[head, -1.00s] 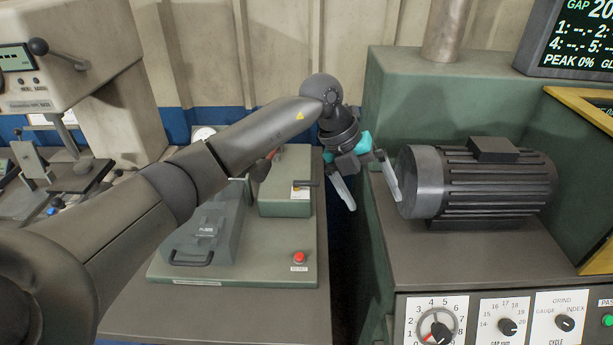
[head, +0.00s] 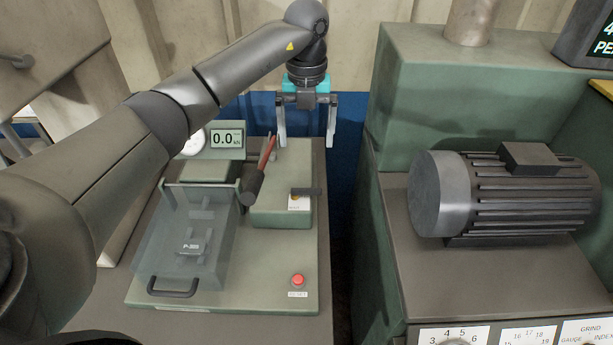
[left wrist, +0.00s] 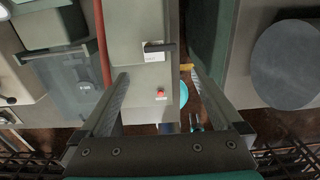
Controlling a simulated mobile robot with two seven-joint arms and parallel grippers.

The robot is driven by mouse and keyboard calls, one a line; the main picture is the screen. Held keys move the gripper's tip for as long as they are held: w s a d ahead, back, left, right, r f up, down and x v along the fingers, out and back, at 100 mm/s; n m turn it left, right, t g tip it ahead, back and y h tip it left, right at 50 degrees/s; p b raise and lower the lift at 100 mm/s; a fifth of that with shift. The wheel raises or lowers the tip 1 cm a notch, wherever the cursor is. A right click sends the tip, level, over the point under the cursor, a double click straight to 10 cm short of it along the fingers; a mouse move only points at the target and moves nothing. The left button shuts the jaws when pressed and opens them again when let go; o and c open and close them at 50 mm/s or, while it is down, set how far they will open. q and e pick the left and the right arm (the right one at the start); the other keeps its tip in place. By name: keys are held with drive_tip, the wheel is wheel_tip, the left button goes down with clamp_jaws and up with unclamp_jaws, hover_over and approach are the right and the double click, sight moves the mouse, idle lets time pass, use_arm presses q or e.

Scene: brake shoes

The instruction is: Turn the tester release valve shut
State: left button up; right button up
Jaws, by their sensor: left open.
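The tester (head: 225,285) is a green bench unit with a clear guard (head: 185,245) over its left part. The release valve (head: 305,191) shows as a dark lever, lying about level, on the green block (head: 270,214) at its right. In the left wrist view the valve lever (left wrist: 160,47) points right above a small white label. My left gripper (head: 307,142) is open and empty, fingers down, above and behind the green block. In the left wrist view the fingers (left wrist: 157,85) stand wide apart. My right gripper is not in view.
A red lever with a dark grip (head: 258,177) rises beside the block. A display reading 0.0 (head: 227,139) stands behind. A red button (head: 298,280) sits at the tester's front. To the right, beyond a narrow gap, a grey motor (head: 510,190) rests on a green machine.

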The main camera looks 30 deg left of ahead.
sight(306, 189)
use_arm(q)
wheel_tip(306, 189, down, 14)
drive_tip(key=shift+s+f+b, duration=0.1)
drive_tip(key=shift+b, duration=0.3)
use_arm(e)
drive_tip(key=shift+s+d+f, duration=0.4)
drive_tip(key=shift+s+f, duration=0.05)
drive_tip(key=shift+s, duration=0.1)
use_arm(q)
drive_tip(key=c, duration=1)
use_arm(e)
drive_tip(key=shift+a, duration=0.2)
